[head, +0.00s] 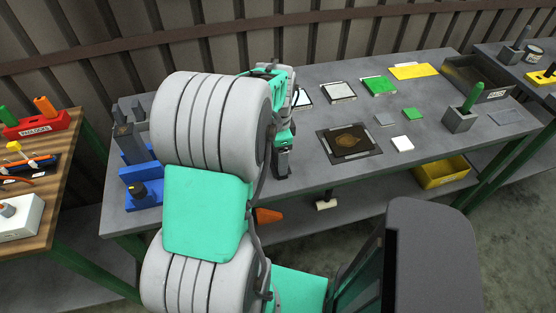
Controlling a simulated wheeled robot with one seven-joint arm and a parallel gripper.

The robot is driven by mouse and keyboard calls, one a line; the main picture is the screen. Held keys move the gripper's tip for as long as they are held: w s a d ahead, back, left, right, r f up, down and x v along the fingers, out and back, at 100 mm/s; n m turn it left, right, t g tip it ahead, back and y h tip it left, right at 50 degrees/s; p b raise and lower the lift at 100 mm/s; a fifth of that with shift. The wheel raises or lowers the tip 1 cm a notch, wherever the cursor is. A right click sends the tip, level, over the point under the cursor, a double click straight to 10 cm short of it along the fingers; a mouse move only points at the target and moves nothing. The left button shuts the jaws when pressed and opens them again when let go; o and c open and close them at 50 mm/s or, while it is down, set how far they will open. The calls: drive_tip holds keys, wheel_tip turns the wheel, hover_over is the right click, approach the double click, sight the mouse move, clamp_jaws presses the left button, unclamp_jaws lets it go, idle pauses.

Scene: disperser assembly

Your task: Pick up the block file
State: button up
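I cannot tell for sure which thing is the block file. A tool with a green handle (473,97) stands upright in a grey block holder (459,121) on the right part of the grey table, and its lower end is hidden in the holder. My gripper (283,170) points down over the table's left-middle part, well to the left of that tool. My arm covers part of it, and its finger gap does not show clearly. I see nothing held in it.
The grey table (330,190) also bears a black plate (349,154), a white block (403,144), a green block (413,114), a green-topped tile (379,86), a yellow sheet (414,71) and a dark tray (449,82). Blue holders (139,186) stand at the left end.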

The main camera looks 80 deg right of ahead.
drive_tip(key=c, duration=1.2)
drive_tip(key=shift+c, duration=0.3)
drive_tip(key=shift+r, duration=0.1)
drive_tip(key=shift+d+r, duration=0.1)
drive_tip(key=shift+r, duration=0.4)
drive_tip(key=s+a+r, duration=0.1)
drive_tip(key=r, duration=0.1)
drive_tip(key=s+a+r+b, duration=0.1)
drive_tip(key=r, duration=0.2)
drive_tip(key=s+a+r, duration=0.1)
drive_tip(key=r, duration=0.1)
drive_tip(key=shift+s+r, duration=0.15)
drive_tip(key=shift+s, duration=0.05)
drive_tip(key=s+a+r+b, duration=0.2)
drive_tip(key=s+a+r, duration=0.2)
drive_tip(key=s+a, duration=0.2)
drive_tip(key=shift+s+a+r, duration=0.3)
drive_tip(key=shift+s+a, duration=0.05)
drive_tip(key=shift+a, duration=0.1)
